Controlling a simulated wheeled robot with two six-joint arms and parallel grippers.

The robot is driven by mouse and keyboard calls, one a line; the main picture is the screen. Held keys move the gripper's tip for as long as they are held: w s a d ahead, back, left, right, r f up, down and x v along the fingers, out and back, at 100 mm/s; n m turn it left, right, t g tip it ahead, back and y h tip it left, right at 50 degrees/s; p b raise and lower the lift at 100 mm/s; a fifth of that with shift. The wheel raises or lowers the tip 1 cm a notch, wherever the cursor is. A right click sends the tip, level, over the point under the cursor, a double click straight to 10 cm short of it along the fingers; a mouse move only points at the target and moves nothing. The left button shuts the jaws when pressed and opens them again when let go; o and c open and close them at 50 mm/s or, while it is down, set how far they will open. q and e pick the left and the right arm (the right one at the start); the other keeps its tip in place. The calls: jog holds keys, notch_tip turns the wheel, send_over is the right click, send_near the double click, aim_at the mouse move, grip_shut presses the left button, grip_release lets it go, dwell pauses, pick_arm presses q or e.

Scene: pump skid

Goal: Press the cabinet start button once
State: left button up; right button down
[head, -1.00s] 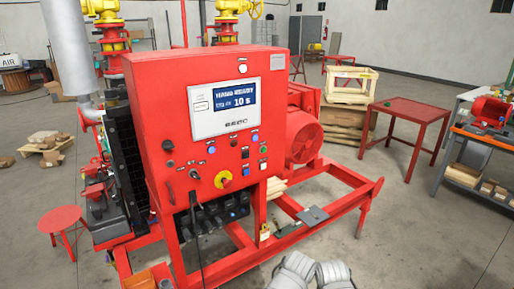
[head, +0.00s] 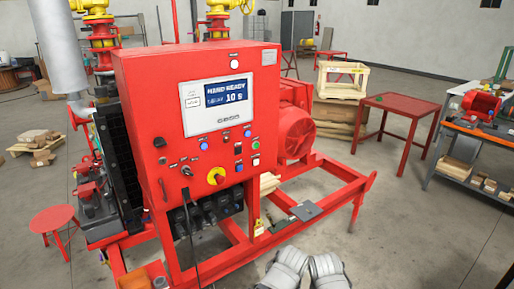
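The red control cabinet (head: 150,100) stands upright on a red skid in the middle of the head view. Its display (head: 217,105) is lit and seems to read "HAND READY" and "10 s". Below it are a green button (head: 255,145), a white one (head: 256,161), blue ones (head: 203,146) and a red one (head: 226,141). Their labels are too small to read, so I cannot tell which is start. A red and yellow emergency stop (head: 215,176) sits lower.
The skid's red frame (head: 335,190) juts out right of the cabinet, with a grey plate (head: 306,211) on it. A red stool (head: 57,220) stands at left. A red table (head: 400,104) and a workbench (head: 480,133) stand at right. The floor at lower right is clear.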

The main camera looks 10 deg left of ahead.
pick_arm(q)
grip_shut()
dwell(1.1)
